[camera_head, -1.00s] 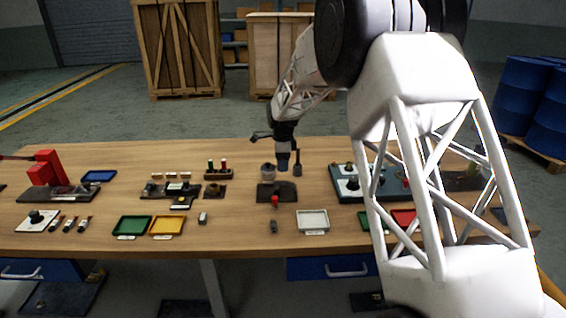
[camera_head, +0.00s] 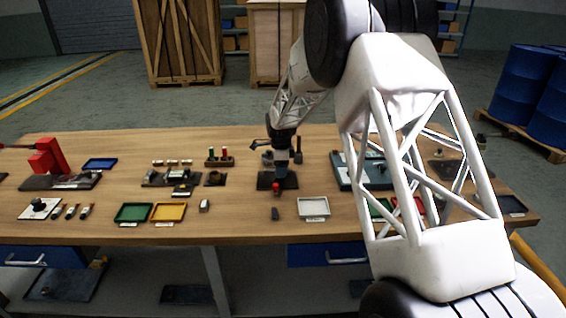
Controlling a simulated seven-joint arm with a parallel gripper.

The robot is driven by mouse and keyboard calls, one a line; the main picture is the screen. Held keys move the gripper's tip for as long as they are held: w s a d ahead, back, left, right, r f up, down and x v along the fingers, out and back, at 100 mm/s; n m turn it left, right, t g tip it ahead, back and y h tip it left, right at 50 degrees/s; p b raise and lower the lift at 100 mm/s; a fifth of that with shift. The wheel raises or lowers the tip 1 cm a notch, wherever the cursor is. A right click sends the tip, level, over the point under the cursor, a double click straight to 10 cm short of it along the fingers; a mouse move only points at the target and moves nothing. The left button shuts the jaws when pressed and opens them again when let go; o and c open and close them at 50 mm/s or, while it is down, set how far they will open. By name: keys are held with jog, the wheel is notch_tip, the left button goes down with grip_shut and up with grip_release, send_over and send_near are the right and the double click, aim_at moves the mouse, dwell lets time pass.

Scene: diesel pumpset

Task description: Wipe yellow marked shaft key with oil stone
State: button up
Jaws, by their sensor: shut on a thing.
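My gripper (camera_head: 281,172) points down low over a dark base plate (camera_head: 291,184) at the middle of the bench. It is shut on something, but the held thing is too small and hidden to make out. A small red-topped part (camera_head: 276,188) stands at the front of that plate, just below the fingertips. I cannot tell whether they touch. A small dark block with a yellow mark (camera_head: 181,190) sits left of my gripper, in front of a dark fixture. I cannot tell for sure which pieces are the shaft key and the oil stone.
Yellow (camera_head: 166,212) and green (camera_head: 133,213) trays lie front left, a pale tray (camera_head: 314,207) front right. A small dark piece (camera_head: 275,214) lies in front of the plate. A rack (camera_head: 219,161) stands behind left. A large grey-green base (camera_head: 345,172) lies right, partly behind my arm.

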jog(key=shift+a+f, duration=0.15)
jog(key=shift+a, duration=0.65)
jog(key=shift+c, duration=0.3)
jog(key=shift+a, duration=0.8)
jog(key=shift+d, duration=1.9)
jog(key=shift+d+r, duration=0.15)
jog(key=shift+r, duration=4.05)
jog(key=shift+f, duration=0.25)
